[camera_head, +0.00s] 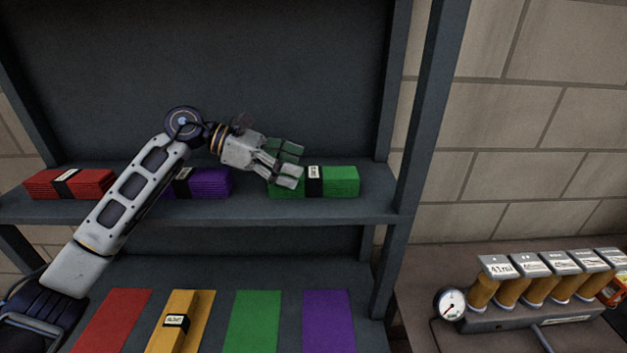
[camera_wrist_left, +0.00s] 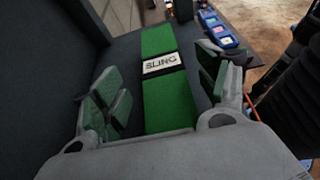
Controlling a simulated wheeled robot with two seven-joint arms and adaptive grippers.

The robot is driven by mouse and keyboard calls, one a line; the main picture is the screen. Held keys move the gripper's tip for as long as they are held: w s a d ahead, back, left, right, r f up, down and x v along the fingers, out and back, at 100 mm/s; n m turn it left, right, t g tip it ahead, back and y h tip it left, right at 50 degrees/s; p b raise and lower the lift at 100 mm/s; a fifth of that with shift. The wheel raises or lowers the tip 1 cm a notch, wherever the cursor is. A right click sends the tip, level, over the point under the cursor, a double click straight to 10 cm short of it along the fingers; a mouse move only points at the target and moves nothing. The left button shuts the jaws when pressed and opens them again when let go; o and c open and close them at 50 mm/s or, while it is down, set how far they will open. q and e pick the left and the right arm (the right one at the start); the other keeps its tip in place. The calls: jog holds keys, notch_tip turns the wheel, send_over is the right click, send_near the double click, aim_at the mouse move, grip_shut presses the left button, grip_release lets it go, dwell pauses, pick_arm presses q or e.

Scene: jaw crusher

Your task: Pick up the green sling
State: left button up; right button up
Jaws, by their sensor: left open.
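The green sling (camera_head: 342,181) is a folded bundle with a black band and white label, lying on the right part of the upper shelf. It also shows in the left wrist view (camera_wrist_left: 168,105), running lengthwise between my fingers. My left gripper (camera_head: 287,163) is open at the left end of the sling, with its fingers on either side of it. In the left wrist view the left gripper (camera_wrist_left: 165,95) has a gap between each finger pad and the sling. My right gripper is in neither view.
The upper shelf (camera_head: 250,209) also holds a red sling (camera_head: 88,183) and a purple sling (camera_head: 208,183), partly behind my arm. Below are red, yellow, green and purple mats, with a yellow sling (camera_head: 173,321) on the yellow one. A gauge unit (camera_head: 530,310) stands right, beyond a shelf post (camera_head: 425,130).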

aim_at(312, 172)
pick_arm(q)
jog(key=p+x, duration=0.1)
jog(key=x, duration=0.1)
jog(key=shift+d+f, duration=0.1)
jog(key=shift+d, duration=0.25)
jog(key=shift+d+f, duration=0.4)
jog(key=shift+d, duration=0.25)
jog(key=c, duration=1.1)
jog(key=shift+r, duration=0.1)
jog(key=c, duration=0.3)
jog(key=shift+r, duration=0.15)
jog(key=shift+c, duration=0.2)
jog(key=shift+r, duration=1.1)
notch_tip(312, 172, up, 7)
jog(key=b, duration=0.1)
jog(key=shift+r+b, duration=0.25)
jog(key=shift+b, duration=0.1)
